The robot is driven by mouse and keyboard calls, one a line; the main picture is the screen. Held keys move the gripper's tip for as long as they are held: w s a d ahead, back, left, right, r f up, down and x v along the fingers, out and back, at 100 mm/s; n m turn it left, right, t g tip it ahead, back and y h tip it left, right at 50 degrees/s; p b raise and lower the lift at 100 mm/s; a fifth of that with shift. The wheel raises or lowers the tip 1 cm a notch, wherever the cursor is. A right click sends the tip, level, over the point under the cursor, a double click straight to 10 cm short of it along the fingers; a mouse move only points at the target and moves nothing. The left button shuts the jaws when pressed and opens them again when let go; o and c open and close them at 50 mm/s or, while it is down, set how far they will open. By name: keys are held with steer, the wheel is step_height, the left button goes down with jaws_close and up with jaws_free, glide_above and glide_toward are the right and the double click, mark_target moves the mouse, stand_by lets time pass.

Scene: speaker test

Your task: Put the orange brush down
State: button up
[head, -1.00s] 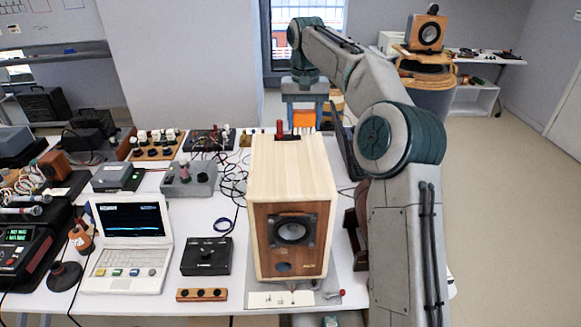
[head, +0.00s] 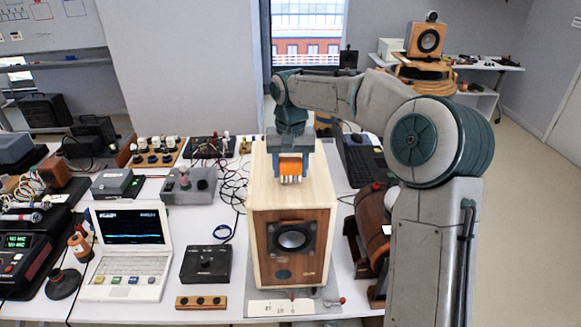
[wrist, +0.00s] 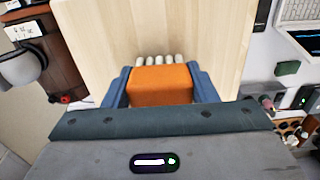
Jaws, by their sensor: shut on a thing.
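The orange brush (head: 291,163) is at the top of the wooden speaker (head: 292,219), with its pale bristle tufts pointing down. My gripper (head: 291,158) is shut on the brush from above. In the wrist view the orange block of the brush (wrist: 161,85) sits between the two blue fingers of my gripper (wrist: 161,88), with several pale bristle ends showing beyond it over the speaker's light wood top (wrist: 160,25). I cannot tell whether the bristles touch the wood.
A white laptop (head: 127,250) and a black box (head: 206,264) stand left of the speaker. A reddish-brown cylinder (head: 372,228) and a dark laptop (head: 362,158) are to its right. Tangled cables (head: 232,170) lie behind left. The speaker's top is mostly bare.

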mark_target(291, 160)
steer(key=shift+f, duration=0.35)
steer(key=o, duration=0.9)
steer(key=shift+f, duration=0.2)
step_height(291, 160, up, 14)
steer(key=b, duration=0.1)
steer(key=s+d+f+t, duration=0.1)
steer(key=s+d+f, duration=0.3)
steer(key=s, duration=0.6)
steer(key=s+d+f+t, duration=0.1)
steer(key=s+d+f, duration=0.3)
steer(key=s, duration=0.6)
steer(key=s+d+f+t, duration=0.1)
steer(key=s+d+f, duration=0.2)
steer(key=s, duration=0.7)
steer(key=shift+d+f+t, duration=0.2)
steer(key=shift+f, duration=0.45)
steer(key=shift+d+f+t, duration=0.2)
steer(key=shift+f, duration=0.45)
